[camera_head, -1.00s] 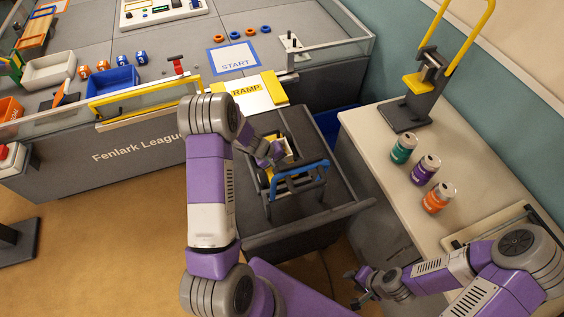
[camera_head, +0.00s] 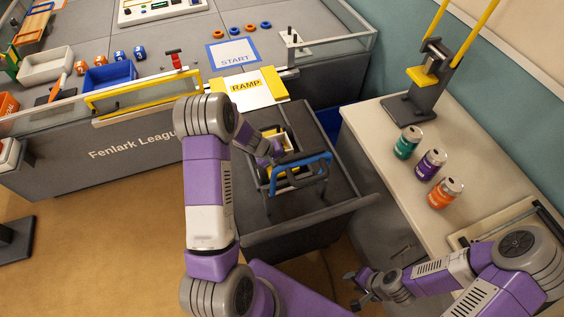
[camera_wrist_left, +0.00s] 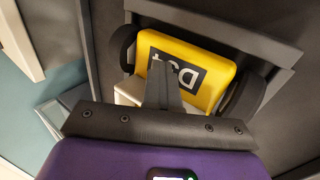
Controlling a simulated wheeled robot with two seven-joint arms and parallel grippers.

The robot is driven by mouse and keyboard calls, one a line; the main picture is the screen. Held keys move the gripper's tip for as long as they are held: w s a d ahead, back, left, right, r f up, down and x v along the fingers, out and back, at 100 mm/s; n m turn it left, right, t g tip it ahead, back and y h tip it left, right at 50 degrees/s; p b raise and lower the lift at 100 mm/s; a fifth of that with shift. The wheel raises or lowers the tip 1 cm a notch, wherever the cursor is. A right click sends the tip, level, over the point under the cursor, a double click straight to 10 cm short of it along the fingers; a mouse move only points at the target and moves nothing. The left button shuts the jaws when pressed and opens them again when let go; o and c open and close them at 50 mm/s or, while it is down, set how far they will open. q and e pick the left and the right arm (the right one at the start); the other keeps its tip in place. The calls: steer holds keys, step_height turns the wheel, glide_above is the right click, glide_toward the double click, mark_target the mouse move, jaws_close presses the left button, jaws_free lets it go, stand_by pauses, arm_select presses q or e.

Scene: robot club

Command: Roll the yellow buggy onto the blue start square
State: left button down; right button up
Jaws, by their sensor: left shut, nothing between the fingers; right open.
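The yellow buggy (camera_head: 271,171) stands on a dark grey platform (camera_head: 249,222) before the ramp, largely hidden by my left arm and a blue-and-black bar frame. In the left wrist view its yellow body (camera_wrist_left: 216,62) shows a black label and dark wheels at both sides. My left gripper (camera_wrist_left: 162,90) is shut and empty, its fingertips over the label; whether they touch it I cannot tell. The blue-edged START square (camera_head: 232,54) lies on the grey field beyond the yellow-and-white ramp (camera_head: 268,98). My right gripper (camera_head: 352,288) is open and empty, away from the buggy at lower right.
A low clear wall (camera_head: 345,48) edges the field. A yellow bar (camera_head: 140,92) runs left of the ramp. Blue and orange rings (camera_head: 250,28) lie behind START. At right, a bench (camera_head: 384,143) carries three cans (camera_head: 430,165) and a press (camera_head: 423,88).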

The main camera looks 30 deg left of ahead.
arm_select(q)
steer(key=shift+s+d+f, duration=0.1)
steer(key=shift+s+f, duration=0.05)
steer(key=shift+f, duration=0.1)
